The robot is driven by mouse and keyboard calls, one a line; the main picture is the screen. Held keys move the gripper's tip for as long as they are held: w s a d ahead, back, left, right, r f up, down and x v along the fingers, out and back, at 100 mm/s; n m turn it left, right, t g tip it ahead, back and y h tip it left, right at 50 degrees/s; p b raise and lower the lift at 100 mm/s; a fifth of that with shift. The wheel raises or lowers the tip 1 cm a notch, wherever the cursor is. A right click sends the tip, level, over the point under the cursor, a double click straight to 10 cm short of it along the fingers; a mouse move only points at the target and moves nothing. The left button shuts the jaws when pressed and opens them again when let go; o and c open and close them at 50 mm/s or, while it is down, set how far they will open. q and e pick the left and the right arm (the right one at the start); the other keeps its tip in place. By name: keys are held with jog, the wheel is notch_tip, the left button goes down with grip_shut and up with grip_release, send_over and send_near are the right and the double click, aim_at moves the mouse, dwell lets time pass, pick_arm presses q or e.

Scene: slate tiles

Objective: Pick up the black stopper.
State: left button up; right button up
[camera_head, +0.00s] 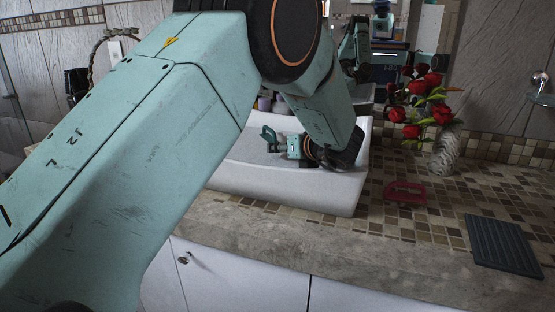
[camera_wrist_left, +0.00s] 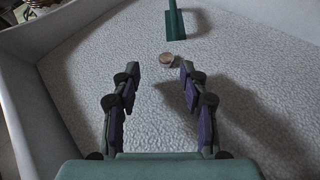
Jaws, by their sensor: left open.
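I cannot make out a plainly black stopper. A small round, tan-grey piece (camera_wrist_left: 166,60) lies on the pale basin floor in the left wrist view, beyond my fingertips; I cannot tell whether it is the stopper or a drain part. My left gripper (camera_wrist_left: 161,75) is open and empty, its fingers spread on either side of bare basin floor. In the head view the left gripper (camera_head: 277,142) is over the white basin (camera_head: 340,186), small and partly hidden by its own arm. My right gripper is not in view.
A dark green tool (camera_wrist_left: 176,38) with an upright handle is just past the round piece. On the tiled counter are a red piece (camera_head: 405,192), a vase (camera_head: 446,150) with red roses and a dark ribbed mat (camera_head: 503,245). Basin walls surround the left gripper.

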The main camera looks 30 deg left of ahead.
aim_at(277, 154)
pick_arm(q)
jog(key=shift+w+a+f, duration=0.2)
jog(key=shift+w+f, duration=0.05)
jog(key=shift+w, duration=0.2)
jog(key=shift+w+a+f, duration=0.2)
jog(key=shift+w+f, duration=0.05)
jog(key=shift+w, duration=0.2)
jog(key=a, duration=0.2)
jog(key=w+a+f+b, duration=0.1)
jog(key=shift+a+f, duration=0.1)
jog(key=shift+a, duration=0.3)
jog(key=shift+w, duration=0.2)
jog(key=shift+w+d, duration=0.25)
jog(key=shift+d, duration=0.05)
jog(key=shift+s+a, duration=0.3)
jog(key=shift+a, duration=0.05)
jog(key=c, duration=0.3)
jog(key=shift+w+d, duration=0.2)
jog(key=shift+d, duration=0.05)
jog(key=c, duration=0.5)
grip_shut()
jog(key=shift+s+a, duration=0.1)
jog(key=shift+a, duration=0.05)
